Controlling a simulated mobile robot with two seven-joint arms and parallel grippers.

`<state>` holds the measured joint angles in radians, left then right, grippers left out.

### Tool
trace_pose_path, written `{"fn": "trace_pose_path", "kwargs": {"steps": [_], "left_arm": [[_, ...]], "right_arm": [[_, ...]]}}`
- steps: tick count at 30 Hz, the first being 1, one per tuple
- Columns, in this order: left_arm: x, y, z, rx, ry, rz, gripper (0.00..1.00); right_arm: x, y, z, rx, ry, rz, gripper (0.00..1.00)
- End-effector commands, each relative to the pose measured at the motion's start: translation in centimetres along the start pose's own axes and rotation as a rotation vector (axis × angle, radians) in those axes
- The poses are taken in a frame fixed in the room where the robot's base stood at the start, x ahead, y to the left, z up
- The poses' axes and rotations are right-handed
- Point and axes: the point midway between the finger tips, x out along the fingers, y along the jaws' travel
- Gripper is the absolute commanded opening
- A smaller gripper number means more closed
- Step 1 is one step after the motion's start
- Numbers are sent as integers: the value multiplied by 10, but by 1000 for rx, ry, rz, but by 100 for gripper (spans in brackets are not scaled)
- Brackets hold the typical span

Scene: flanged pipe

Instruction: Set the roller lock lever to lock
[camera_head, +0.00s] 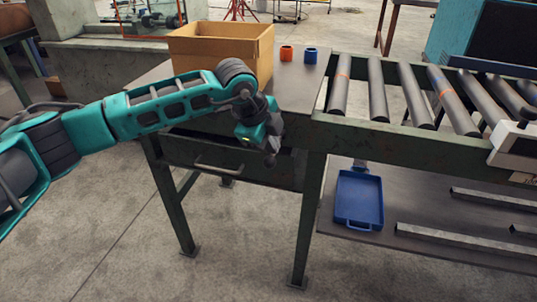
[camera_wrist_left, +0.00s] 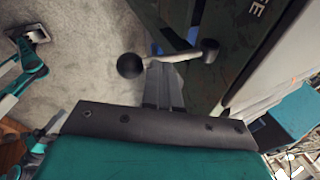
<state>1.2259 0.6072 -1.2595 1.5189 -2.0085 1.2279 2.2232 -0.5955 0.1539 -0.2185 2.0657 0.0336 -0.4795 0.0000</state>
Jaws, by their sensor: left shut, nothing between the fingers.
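In the left wrist view, the lock lever is a pale bar with a round black knob (camera_wrist_left: 130,66) at its left end and a dark rounded end (camera_wrist_left: 210,50) at its right. My left gripper (camera_wrist_left: 162,66) is shut and empty, with its fingertips right by the bar, between the two ends. I cannot tell if they touch it. Part of the lettering on the dark green frame, "SE", shows beside the lever. In the head view my left gripper (camera_head: 271,158) is at the table's front, right of the drawer handle; the lever cannot be made out there. My right gripper is not seen.
The roller conveyor (camera_head: 418,95) runs off to the right of the table. A cardboard box (camera_head: 222,48), an orange cup (camera_head: 286,53) and a blue cup (camera_head: 310,56) stand on the table. A blue tray (camera_head: 358,200) lies on the lower shelf. The floor in front is clear.

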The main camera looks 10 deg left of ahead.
Motion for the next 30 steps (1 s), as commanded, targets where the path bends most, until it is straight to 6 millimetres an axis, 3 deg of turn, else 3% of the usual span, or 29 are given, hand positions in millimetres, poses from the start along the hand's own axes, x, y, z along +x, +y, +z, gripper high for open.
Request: {"fn": "trace_pose_path", "kwargs": {"steps": [1, 3, 7, 13, 30], "left_arm": [[14, 8, 2, 10, -4, -38, 0], [20, 11, 3, 24, -13, -100, 0], [27, 16, 4, 45, -27, -203, 0], [33, 18, 4, 43, -28, -201, 0], [40, 20, 6, 43, -29, -196, 0]], "right_arm": [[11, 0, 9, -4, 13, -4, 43], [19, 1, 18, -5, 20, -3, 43], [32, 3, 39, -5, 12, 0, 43], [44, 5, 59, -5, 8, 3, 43], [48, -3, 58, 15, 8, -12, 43]]}}
